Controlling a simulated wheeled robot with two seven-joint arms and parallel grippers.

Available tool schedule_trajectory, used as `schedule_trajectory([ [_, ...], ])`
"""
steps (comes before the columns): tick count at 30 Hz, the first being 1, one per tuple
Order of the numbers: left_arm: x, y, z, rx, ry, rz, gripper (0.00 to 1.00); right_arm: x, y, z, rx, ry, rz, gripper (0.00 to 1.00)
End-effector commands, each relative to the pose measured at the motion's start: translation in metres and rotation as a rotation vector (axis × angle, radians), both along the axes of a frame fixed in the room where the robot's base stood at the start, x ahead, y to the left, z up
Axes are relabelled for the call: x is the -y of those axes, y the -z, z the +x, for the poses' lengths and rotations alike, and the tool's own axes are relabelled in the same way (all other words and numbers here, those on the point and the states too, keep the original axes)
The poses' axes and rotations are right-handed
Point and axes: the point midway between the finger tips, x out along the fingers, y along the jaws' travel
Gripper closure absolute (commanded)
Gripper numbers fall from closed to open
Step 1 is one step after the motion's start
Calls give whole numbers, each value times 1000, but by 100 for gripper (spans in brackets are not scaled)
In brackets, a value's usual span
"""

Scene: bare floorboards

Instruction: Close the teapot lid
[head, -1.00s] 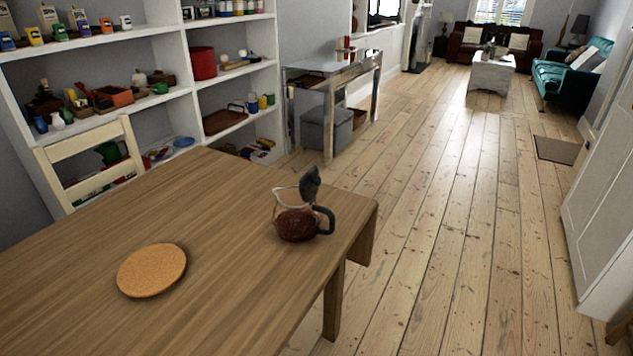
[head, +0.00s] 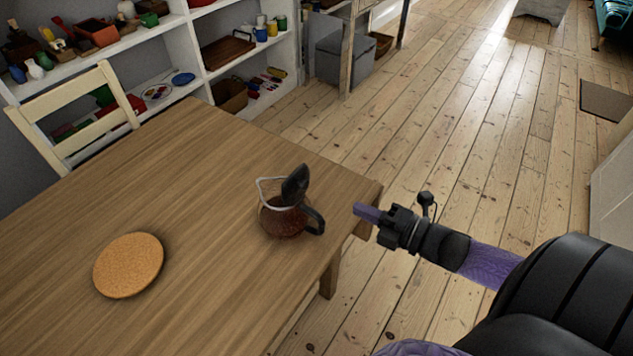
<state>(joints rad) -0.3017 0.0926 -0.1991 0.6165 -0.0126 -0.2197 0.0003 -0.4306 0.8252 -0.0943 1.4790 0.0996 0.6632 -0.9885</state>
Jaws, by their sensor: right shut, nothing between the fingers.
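The teapot (head: 283,220) stands upright on the wooden table (head: 205,180), near its right edge. It is a glass pot with dark reddish-brown contents and a black handle on its right side. Its black lid (head: 295,185) is tilted up, standing open above the rim. My right gripper (head: 362,212) is shut and empty. In the picture it is to the right of the teapot, by the table's right corner, apart from the pot. My left gripper is not in view.
A round cork mat (head: 129,265) lies on the table left of the teapot. A cream chair (head: 75,115) stands at the table's far left side. White shelves (head: 190,45) with small items are behind. Bare floorboards (head: 470,130) are open to the right.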

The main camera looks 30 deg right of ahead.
Motion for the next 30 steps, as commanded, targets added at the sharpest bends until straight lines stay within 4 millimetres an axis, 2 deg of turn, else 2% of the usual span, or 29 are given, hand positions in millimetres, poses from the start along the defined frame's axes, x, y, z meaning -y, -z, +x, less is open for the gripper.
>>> schedule_trajectory([
  [3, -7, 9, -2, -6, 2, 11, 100, -11, 4, 25, 3, 0, 1, 100],
  [9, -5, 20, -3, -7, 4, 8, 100, -28, 7, 64, 1, 2, 1, 100],
  [15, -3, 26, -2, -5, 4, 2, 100, -39, 9, 89, -2, 3, 1, 100],
  [20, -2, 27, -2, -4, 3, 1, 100, -42, 8, 95, -3, 3, 2, 100],
  [30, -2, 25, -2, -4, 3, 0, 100, -42, 7, 94, -7, 3, 0, 100],
])
